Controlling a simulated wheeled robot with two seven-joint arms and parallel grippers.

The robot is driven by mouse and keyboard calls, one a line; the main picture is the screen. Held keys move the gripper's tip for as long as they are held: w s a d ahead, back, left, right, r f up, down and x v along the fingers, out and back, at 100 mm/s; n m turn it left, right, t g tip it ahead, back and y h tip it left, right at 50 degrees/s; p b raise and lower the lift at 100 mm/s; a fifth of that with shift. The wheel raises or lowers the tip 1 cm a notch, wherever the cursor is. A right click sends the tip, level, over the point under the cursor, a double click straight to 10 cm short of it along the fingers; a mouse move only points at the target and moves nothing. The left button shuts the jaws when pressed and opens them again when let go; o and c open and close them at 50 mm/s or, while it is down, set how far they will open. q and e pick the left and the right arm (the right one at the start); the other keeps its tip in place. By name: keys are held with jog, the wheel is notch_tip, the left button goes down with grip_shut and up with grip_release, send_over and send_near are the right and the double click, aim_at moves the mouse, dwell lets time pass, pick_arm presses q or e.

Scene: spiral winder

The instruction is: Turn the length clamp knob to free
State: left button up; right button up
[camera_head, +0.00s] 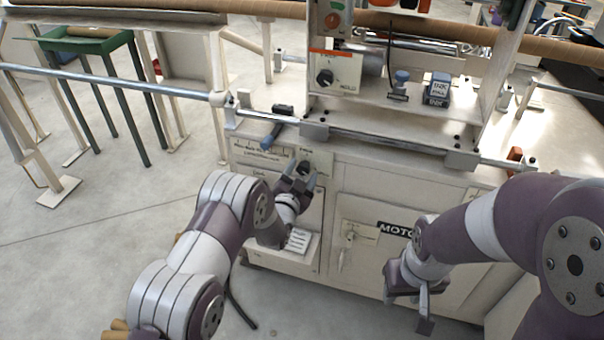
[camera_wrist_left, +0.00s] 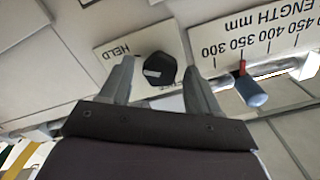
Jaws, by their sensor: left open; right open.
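The length clamp knob (camera_wrist_left: 159,69) is a small black knob with a pale mark, on a cream plate marked "HELD". In the left wrist view the plate's lettering is upside down. The knob also shows, partly hidden, in the head view (camera_head: 304,168). My left gripper (camera_head: 301,174) is open at the front panel. In the left wrist view its fingers (camera_wrist_left: 158,75) stand on either side of the knob; I cannot tell whether they touch it. My right gripper (camera_head: 408,300) is open and empty in front of the lower cabinet.
Beside the knob is a "LENGTH mm" scale (camera_wrist_left: 268,35) with a red pointer and a blue-handled lever (camera_wrist_left: 250,92). Another black knob (camera_head: 324,77) sits on the upper panel. A "MOTOR" cabinet door (camera_head: 360,245) is right of the panel.

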pick_arm(q)
jog(key=shift+w+d, duration=0.1)
jog(key=shift+w, duration=0.2)
jog(key=c, duration=1)
jog(key=shift+c, duration=0.2)
